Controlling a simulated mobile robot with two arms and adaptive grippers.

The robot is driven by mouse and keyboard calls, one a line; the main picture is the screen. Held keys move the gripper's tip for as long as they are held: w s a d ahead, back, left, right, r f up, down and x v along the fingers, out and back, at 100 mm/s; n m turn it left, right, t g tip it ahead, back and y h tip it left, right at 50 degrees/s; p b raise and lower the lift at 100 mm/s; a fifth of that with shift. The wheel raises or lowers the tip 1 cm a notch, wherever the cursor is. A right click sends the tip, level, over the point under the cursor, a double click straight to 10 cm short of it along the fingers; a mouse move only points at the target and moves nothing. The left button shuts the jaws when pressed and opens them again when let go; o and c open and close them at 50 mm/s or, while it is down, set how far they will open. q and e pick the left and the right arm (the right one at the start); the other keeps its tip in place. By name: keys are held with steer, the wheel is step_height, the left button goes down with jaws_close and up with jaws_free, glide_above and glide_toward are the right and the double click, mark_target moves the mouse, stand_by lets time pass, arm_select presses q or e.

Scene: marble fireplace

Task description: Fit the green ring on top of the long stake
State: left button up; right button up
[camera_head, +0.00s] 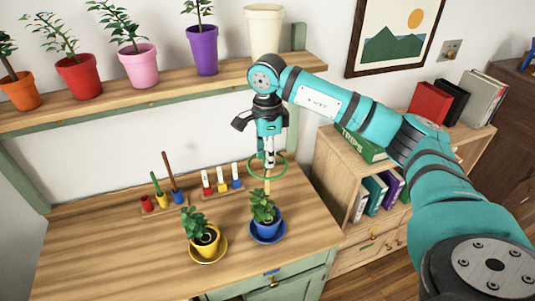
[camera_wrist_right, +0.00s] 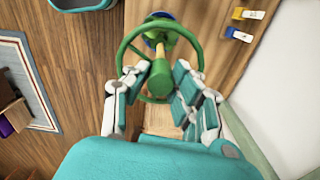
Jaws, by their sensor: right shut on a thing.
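The green ring (camera_head: 283,165) is level below my right gripper (camera_head: 269,160), above the plant in the blue pot (camera_head: 267,229). In the right wrist view, the ring (camera_wrist_right: 122,52) shows around a yellow-green middle piece (camera_wrist_right: 159,80). My right gripper (camera_wrist_right: 160,78) is shut on this piece, its fingers on either side. A tan stake (camera_head: 267,187) stands upright in the blue pot, right under the ring. Whether the stake's top touches the ring's middle is hidden. My left gripper is not in view.
A plant in a yellow pot (camera_head: 206,240) stands left of the blue pot. Racks with small tools (camera_head: 165,197) and tags (camera_head: 222,180) lie behind on the table. A shelf (camera_head: 175,88) with potted plants runs above. The front left tabletop is clear.

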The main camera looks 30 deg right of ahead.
steer(key=shift+f, duration=0.2)
steer(key=shift+f+b, duration=0.3)
steer(key=shift+b, duration=0.1)
steer(key=shift+f+b, duration=0.4)
steer(key=shift+f, duration=0.05)
stand_by(0.4)
steer(key=o, duration=0.9)
steer(key=shift+o, duration=0.2)
steer(key=shift+r, duration=0.25)
step_height(320, 180, up, 12)
steer(key=shift+f, duration=0.25)
